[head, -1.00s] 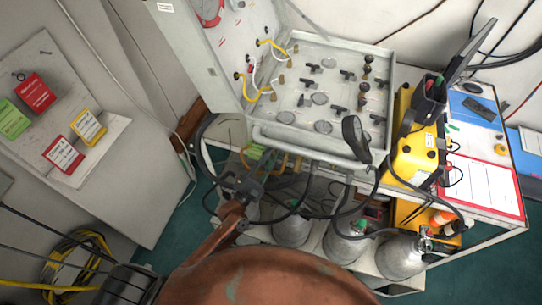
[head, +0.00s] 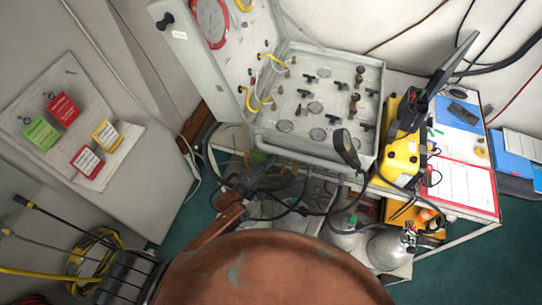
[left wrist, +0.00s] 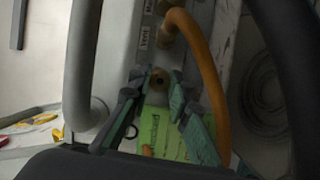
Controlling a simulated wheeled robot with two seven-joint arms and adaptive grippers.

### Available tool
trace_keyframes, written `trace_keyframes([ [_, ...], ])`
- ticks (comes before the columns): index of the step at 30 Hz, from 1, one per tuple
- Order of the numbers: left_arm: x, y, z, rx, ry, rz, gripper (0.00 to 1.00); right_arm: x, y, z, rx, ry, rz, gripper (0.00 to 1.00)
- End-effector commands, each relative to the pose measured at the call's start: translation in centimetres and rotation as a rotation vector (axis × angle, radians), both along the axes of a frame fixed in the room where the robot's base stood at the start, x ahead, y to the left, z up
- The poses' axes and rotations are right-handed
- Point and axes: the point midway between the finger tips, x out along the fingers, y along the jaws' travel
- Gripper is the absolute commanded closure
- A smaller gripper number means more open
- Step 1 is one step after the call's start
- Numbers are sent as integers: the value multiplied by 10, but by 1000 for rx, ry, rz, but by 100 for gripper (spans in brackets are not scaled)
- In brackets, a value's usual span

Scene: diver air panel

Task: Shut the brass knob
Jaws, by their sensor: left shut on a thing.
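The brass knob (left wrist: 159,80) shows in the left wrist view as a round brass piece with a dark centre, between an orange hose and a grey bar. The two fingers of my left gripper (left wrist: 157,97) stand on either side of it, shut on it. A green tag (left wrist: 165,135) hangs just below, partly behind the fingers. In the head view my left gripper (head: 257,178) is at the front underside of the grey panel case (head: 300,152). I cannot make out the knob there. My right gripper is not in view.
Grey gas cylinders (head: 388,250) stand under the case, with dark hoses looping in front. A yellow box (head: 402,155) is at the right. Red, green and yellow cards (head: 63,108) lie on the left board. A grey bar (left wrist: 84,70) and an orange hose (left wrist: 208,75) flank the gripper closely.

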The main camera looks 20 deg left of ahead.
Motion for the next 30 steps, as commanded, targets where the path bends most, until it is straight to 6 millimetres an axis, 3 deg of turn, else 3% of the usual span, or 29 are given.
trace_keyframes([
  [1,0,0,6,43,2,0,100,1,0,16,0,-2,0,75],
  [3,0,-1,7,109,0,0,100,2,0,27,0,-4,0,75],
  [15,-1,-2,6,462,-12,-1,100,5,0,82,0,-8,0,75],
  [30,-1,-2,3,691,-22,-1,100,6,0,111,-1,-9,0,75],
])
